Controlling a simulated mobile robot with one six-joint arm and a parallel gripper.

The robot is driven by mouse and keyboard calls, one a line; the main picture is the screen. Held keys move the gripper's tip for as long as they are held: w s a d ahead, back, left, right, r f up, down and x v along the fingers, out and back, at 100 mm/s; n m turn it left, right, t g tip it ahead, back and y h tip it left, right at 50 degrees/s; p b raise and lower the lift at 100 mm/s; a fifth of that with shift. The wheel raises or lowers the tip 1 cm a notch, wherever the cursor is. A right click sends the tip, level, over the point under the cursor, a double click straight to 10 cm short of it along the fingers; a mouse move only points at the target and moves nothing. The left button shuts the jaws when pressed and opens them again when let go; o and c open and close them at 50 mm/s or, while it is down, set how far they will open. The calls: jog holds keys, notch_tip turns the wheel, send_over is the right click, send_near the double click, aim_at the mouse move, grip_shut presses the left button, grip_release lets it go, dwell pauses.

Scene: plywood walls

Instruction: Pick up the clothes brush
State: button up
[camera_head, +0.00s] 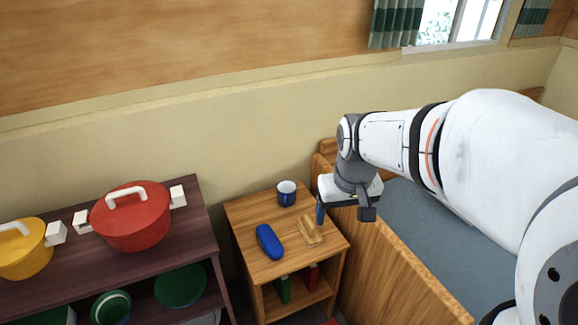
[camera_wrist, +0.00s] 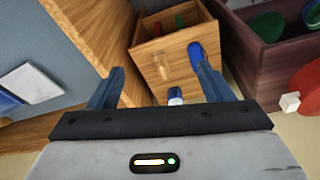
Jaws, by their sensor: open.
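The clothes brush (camera_head: 310,230) is light wood and lies on the top of a small wooden nightstand (camera_head: 251,208), toward its right side. In the wrist view the brush (camera_wrist: 162,66) shows beyond the fingers, roughly centred between them. My gripper (camera_head: 324,212) is above and slightly right of the brush in the head view, pointing down. In the wrist view its blue fingers (camera_wrist: 160,78) are spread apart with nothing held between them. I cannot tell the exact height of the fingertips above the brush.
A blue case (camera_head: 269,241) lies left of the brush, and a blue mug (camera_head: 286,193) stands behind. A bed (camera_head: 400,262) with a wooden side is close on the right. A dark shelf (camera_head: 206,222) with a red pot (camera_head: 133,220) and yellow pot (camera_head: 22,252) stands left.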

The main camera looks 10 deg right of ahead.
jog(key=w+f, duration=0.5)
jog(key=w, duration=0.6)
jog(key=n+g+b, duration=0.2)
send_over(310, 221)
jog(key=f, duration=2.4)
jog(key=shift+w+a, duration=0.1)
jog(key=shift+a, duration=0.1)
jog(key=f, duration=0.4)
jog(key=f+p, duration=0.1)
jog(key=f, duration=0.3)
jog(key=shift+s+d+f, duration=0.2)
jog(key=shift+f, duration=0.05)
jog(key=shift+c, duration=0.3)
jog(key=c, duration=1)
